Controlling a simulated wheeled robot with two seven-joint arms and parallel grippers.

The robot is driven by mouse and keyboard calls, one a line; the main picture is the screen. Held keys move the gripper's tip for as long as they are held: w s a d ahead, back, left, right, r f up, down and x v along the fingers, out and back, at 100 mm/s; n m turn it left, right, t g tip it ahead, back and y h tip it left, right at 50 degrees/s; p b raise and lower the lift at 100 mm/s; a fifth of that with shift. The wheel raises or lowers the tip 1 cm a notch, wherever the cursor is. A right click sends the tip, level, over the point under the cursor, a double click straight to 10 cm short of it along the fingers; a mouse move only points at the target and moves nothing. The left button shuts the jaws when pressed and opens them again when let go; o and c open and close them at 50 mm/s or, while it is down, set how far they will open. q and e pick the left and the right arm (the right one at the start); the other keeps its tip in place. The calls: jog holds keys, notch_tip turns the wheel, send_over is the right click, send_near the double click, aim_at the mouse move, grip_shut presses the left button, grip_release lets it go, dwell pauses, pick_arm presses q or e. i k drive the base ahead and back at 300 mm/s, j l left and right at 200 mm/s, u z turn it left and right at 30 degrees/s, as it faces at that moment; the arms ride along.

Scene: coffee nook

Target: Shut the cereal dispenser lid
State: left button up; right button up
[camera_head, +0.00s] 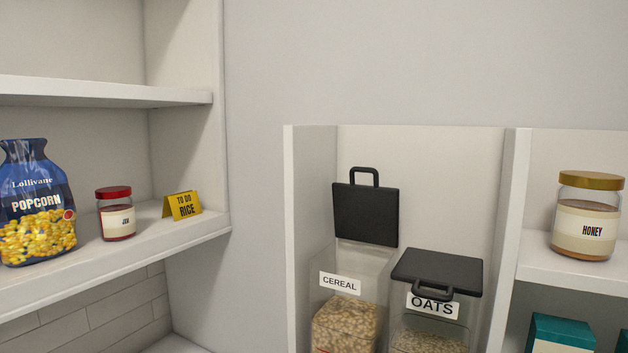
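The clear cereal dispenser (345,300) stands in a white shelf bay at the lower middle, with a white CEREAL label and light brown cereal inside. Its black lid (365,214) is open, standing nearly upright behind the container with its handle (364,172) at the top. Neither of my grippers shows in this view.
The oats dispenser (432,325) stands just right, its black lid (437,271) lying lowered over it. A white divider (290,230) bounds the bay on the left. A honey jar (588,215) is right; popcorn (38,205), a red-lidded jar (116,214) and a yellow sign (182,206) are left.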

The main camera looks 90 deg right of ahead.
aim_at(367, 214)
jog(key=z, duration=2.95)
